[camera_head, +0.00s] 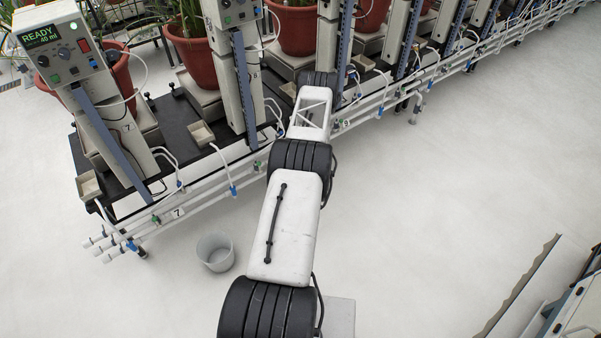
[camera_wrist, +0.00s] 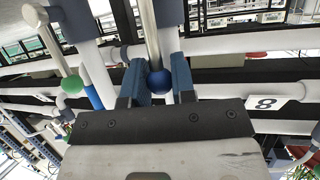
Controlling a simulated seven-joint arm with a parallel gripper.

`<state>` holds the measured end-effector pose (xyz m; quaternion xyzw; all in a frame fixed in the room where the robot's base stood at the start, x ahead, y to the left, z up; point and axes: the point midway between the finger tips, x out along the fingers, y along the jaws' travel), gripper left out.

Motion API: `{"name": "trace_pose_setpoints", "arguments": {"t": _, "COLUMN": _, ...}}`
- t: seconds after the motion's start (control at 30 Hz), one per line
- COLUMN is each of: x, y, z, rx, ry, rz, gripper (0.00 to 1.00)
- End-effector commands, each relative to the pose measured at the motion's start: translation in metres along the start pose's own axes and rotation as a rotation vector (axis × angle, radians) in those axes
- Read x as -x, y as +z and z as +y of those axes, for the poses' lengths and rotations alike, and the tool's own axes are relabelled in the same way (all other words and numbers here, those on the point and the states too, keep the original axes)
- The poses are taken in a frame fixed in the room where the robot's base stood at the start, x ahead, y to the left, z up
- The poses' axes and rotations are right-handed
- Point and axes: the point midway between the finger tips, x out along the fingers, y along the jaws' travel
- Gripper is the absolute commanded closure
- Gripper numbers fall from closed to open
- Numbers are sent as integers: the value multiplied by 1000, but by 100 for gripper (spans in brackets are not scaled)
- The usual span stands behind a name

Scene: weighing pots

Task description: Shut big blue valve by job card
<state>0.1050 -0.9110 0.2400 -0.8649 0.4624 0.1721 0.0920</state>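A blue ball knob (camera_wrist: 160,82) on the end of a metal lever (camera_wrist: 149,35) shows in the middle of the wrist view, in front of white pipes. My gripper (camera_wrist: 160,78) has its two blue fingers apart, one on each side of the knob. A narrow strip of white pipe seems to show between the knob and the right finger. I cannot tell if either finger touches the knob. In the head view my arm hides the gripper and the pipes around it. I see no readable job card.
A green ball knob (camera_wrist: 72,85) on another lever is left of the gripper. A plate marked 8 (camera_wrist: 265,102) is on the right. A display (camera_head: 43,36) reads READY 40 ml. A grey bucket (camera_head: 215,252) stands on the floor, which is otherwise open in front of the benches.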

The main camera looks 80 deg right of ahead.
Motion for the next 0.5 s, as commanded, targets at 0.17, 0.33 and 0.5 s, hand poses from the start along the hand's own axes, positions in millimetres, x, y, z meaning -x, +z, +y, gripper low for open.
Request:
{"name": "trace_pose_setpoints", "arguments": {"t": 0.17, "x": 0, "y": 0, "z": 0, "rx": 0, "ry": 0, "rz": 0, "gripper": 100}}
{"name": "trace_pose_setpoints", "arguments": {"t": 0.33, "x": 0, "y": 0, "z": 0, "rx": 3, "ry": 1, "rz": 1, "gripper": 100}}
{"name": "trace_pose_setpoints", "arguments": {"t": 0.5, "x": 0, "y": 0, "z": -2, "rx": 26, "ry": 10, "rz": 6, "gripper": 100}}
